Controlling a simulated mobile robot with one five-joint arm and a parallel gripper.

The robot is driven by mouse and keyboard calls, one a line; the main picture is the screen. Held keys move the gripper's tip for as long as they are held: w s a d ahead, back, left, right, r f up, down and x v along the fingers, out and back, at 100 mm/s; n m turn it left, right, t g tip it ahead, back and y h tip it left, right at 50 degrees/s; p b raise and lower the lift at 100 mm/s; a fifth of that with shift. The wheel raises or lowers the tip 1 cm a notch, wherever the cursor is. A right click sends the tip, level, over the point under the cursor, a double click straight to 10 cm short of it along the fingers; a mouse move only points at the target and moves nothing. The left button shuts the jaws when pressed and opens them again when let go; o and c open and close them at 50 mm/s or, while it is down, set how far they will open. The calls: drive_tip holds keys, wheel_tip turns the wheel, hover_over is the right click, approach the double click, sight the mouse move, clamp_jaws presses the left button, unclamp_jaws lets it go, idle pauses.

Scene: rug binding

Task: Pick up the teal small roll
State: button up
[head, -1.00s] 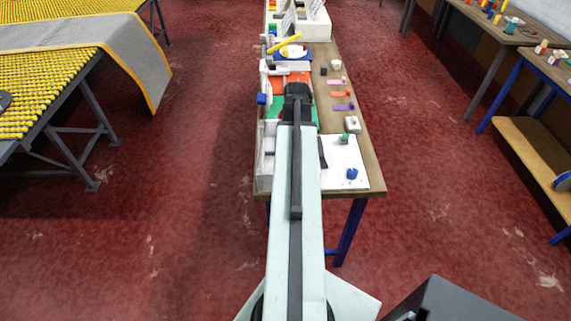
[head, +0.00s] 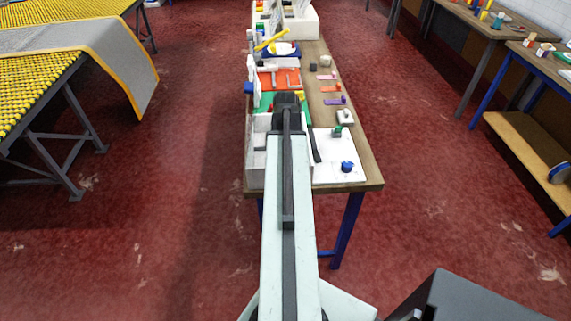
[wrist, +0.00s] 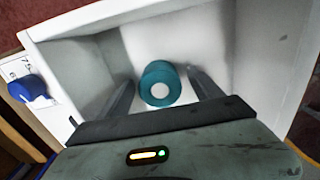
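The teal small roll (wrist: 160,83) stands inside a white box (wrist: 95,18), with its pale round end toward the wrist camera. My gripper (wrist: 160,76) is open, with one dark finger on each side of the roll. A narrow gap shows between the roll and each finger. In the head view my gripper (head: 287,100) is over the near left part of the workbench, above the white box (head: 256,165). My own arm hides the roll there.
The box walls rise close around the fingers. A blue knob-like object (wrist: 30,88) lies outside the box; a blue piece (head: 347,166) and a green piece (head: 337,131) sit on a white sheet. Orange (head: 280,78) and green patches lie farther along the bench (head: 345,187).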

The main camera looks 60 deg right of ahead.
drive_tip(key=c, duration=1.4)
drive_tip(key=shift+r, duration=0.15)
